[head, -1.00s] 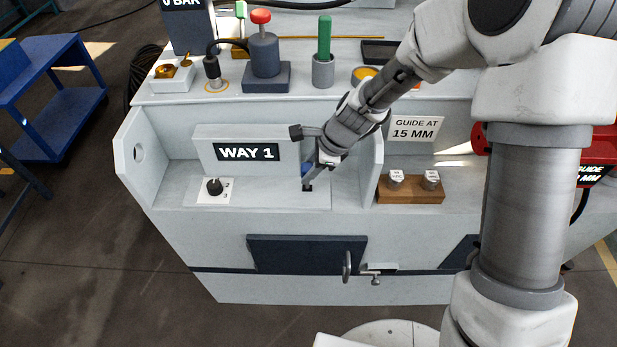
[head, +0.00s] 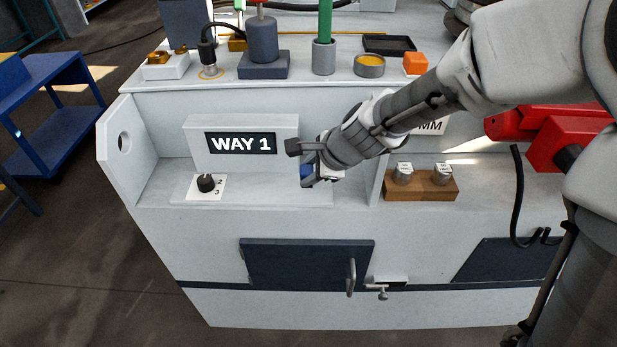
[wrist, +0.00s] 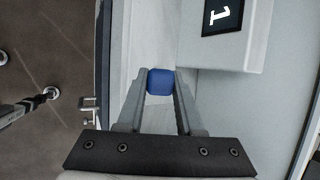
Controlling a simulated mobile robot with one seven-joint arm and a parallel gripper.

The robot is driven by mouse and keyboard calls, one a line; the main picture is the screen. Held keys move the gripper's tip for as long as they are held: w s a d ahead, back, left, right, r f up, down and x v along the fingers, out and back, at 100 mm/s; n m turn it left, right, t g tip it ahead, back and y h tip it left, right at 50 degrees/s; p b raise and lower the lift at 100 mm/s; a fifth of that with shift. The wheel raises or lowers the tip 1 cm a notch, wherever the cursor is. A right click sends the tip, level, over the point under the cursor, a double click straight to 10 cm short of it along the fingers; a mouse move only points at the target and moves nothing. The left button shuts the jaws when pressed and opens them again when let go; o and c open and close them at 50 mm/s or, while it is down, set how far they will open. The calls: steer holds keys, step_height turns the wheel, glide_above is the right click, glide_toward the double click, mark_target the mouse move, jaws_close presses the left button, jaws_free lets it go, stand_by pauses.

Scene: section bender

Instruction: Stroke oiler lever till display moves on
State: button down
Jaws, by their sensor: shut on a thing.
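The display (head: 240,144) on the pale housing reads WAY 1, and its edge shows a "1" in the wrist view (wrist: 222,15). The blue knob of the oiler lever (wrist: 160,82) sits between my fingertips in the wrist view. My gripper (head: 308,178) is shut on this knob, just right of the display housing and above the ledge. In the head view only a little blue (head: 306,171) shows beside the fingers. The rest of the lever is hidden by my gripper. A black selector knob (head: 206,183) on a white plate marked 2 and 3 stands left of it.
An upright panel edge (head: 377,172) stands close right of my gripper. Beyond it is a wooden block (head: 420,186) with two metal pieces. A dark door (head: 305,264) with a handle lies below. The ledge left of my gripper is mostly clear.

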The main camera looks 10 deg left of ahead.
steer(key=shift+s, duration=0.1)
stand_by(0.3)
steer(key=c, duration=0.6)
jaws_free()
steer(key=shift+o, duration=0.2)
steer(key=shift+r, duration=0.1)
steer(key=p+v, duration=0.4)
steer(key=v, duration=1.3)
steer(key=shift+s+d, duration=0.1)
